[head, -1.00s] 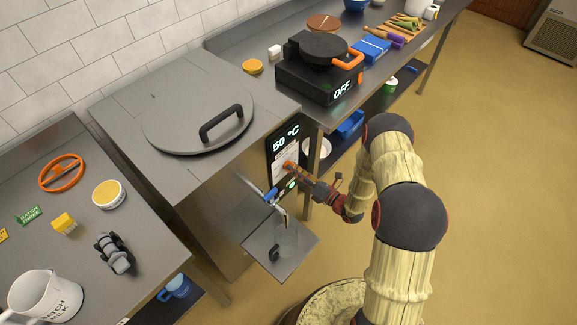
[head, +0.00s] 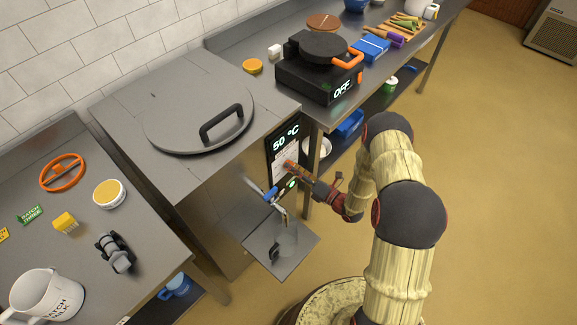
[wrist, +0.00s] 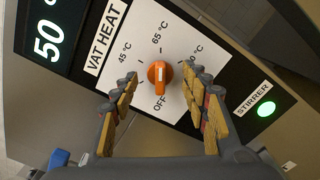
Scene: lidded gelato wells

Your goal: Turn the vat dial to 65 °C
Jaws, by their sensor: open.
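The vat (head: 215,205) is a steel cabinet with a lid and a front panel. Its display (head: 285,137) reads 50 °C, and the 50 also shows in the wrist view (wrist: 47,40). The orange vat dial (wrist: 160,74) sits on the white VAT HEAT plate, marked 45 °C, 65 °C, a partly covered 90 and OFF. Its white mark lies upright in the picture, along the line between 65 °C and OFF. My gripper (wrist: 160,84) is open, with one finger on each side of the dial and visible gaps.
A green-lit STIRRER button (wrist: 266,109) is right of the plate. A blue-handled tap (head: 271,194) and a small shelf (head: 298,250) are below the panel. The lid (head: 190,125) is shut. A black appliance (head: 318,80) reading OFF stands on the back counter.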

